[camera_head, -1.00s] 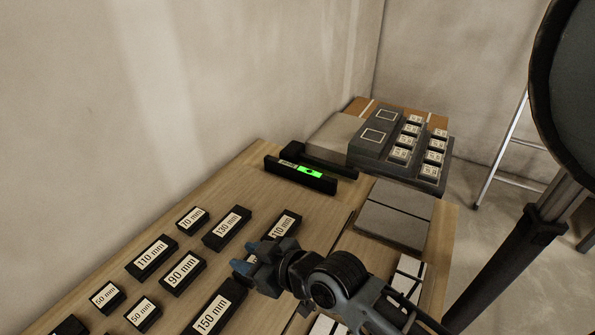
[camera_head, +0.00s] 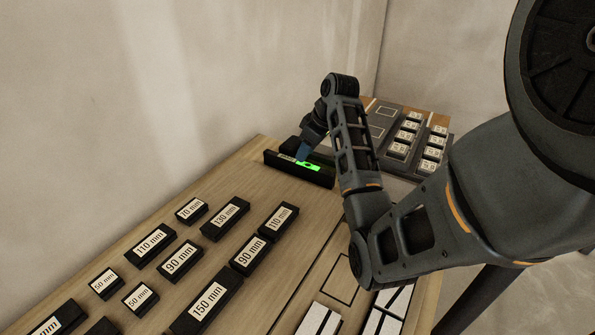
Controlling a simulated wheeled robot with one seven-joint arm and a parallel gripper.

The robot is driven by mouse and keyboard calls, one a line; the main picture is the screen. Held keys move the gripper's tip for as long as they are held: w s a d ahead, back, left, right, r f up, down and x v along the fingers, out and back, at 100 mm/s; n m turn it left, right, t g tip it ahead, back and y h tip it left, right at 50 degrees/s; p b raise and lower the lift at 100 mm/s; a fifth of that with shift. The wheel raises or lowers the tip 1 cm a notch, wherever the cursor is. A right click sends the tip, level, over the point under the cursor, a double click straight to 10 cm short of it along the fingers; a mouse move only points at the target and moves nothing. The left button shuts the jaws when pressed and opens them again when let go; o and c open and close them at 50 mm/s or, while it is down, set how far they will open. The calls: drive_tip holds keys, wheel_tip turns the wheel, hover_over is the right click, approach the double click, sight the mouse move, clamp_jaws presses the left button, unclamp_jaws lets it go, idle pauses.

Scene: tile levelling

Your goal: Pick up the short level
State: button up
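The short level (camera_head: 285,168) is a black bar with a bright green vial window, lying near the far end of the wooden bench against the wall. My gripper (camera_head: 303,154) is over it, with its blue-grey fingertips pointing down at its top beside the green window. The fingers and my wrist hide part of the level and the dark piece behind it. I cannot tell whether the fingers are apart or closed on the level.
Several black blocks with millimetre labels, such as the 130 mm block (camera_head: 225,219), stand on the bench (camera_head: 262,310) at the left and front. A grey stand with small labelled blocks (camera_head: 408,137) is behind my arm. White-grey tiles (camera_head: 318,320) lie at the front right.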

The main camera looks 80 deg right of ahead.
sight(298, 162)
drive_tip(key=shift+s+d+f, duration=0.1)
drive_tip(key=shift+s+d, duration=0.1)
drive_tip(key=shift+w+f, duration=0.15)
drive_tip(key=shift+f, duration=0.15)
drive_tip(key=x, duration=0.6)
drive_tip(key=shift+w+d+f+p, duration=0.2)
drive_tip(key=shift+w+p, duration=0.1)
drive_tip(key=shift+w, duration=0.15)
clamp_jaws()
drive_tip(key=shift+r, duration=0.1)
